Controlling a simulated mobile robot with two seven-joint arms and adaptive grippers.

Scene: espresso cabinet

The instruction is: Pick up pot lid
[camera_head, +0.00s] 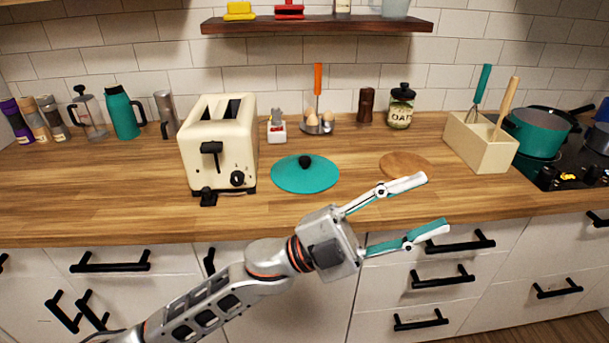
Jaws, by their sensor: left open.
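The pot lid (290,178) is a teal disc with a black knob on top. It lies flat on the wooden counter, right of the cream toaster. My left gripper (436,204) is open and empty, with its two fingers spread wide and pointing right. It is in front of the counter's front edge, to the right of and nearer than the lid, and does not touch it. My right gripper is not in view.
The toaster (219,146) stands left of the lid. A round wooden board (405,164) lies to its right. An egg holder (316,127) and a small white container (276,131) stand behind it. A cream utensil box (480,144) is farther right. The counter's front left is clear.

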